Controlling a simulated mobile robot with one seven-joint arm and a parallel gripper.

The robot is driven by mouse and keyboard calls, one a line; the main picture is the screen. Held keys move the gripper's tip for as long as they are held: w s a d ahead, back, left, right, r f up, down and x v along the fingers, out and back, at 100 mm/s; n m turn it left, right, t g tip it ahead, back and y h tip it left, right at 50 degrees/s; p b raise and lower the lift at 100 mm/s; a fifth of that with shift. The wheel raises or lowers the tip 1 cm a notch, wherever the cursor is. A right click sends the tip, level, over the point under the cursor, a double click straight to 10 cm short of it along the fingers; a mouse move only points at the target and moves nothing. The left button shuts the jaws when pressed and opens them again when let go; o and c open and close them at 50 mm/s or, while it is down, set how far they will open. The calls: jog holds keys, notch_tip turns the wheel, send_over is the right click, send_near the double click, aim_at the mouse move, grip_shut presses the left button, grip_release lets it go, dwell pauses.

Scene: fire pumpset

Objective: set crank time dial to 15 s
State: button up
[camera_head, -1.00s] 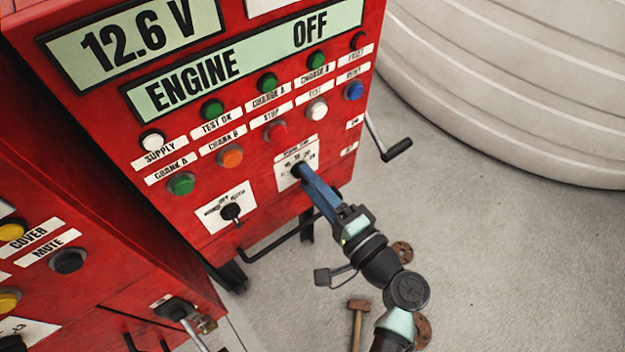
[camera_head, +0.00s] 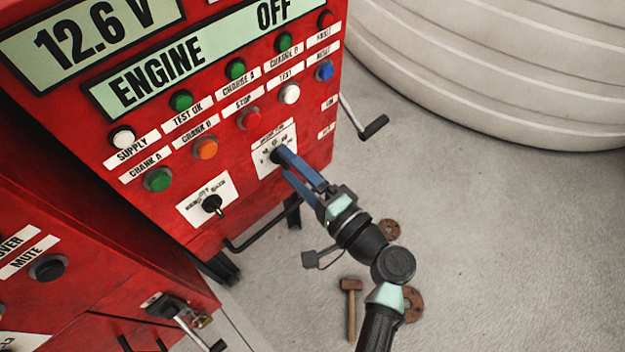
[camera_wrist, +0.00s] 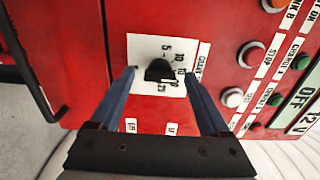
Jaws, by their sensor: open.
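The crank time dial (camera_head: 276,156) is a small black knob on a white plate (camera_head: 262,160) low on the red panel. In the wrist view the dial (camera_wrist: 159,70) sits on its white plate (camera_wrist: 140,48) with small numbers around it, 5 and 10 among them. I cannot tell for sure which mark it points at. My gripper (camera_head: 281,158) is open, its blue fingers spread at the plate. In the wrist view my gripper (camera_wrist: 161,75) has one fingertip on each side of the dial, with gaps to the knob.
A second black selector knob (camera_head: 211,203) is on a white plate to the left. The red stop button (camera_head: 249,118) and orange crank B button (camera_head: 205,147) are above. A crank handle (camera_head: 372,127) sticks out at right. A hammer (camera_head: 351,305) lies on the floor.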

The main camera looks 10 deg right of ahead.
jog(key=b+v, duration=0.2)
jog(key=v, duration=1.1)
jog(key=shift+b, duration=0.35)
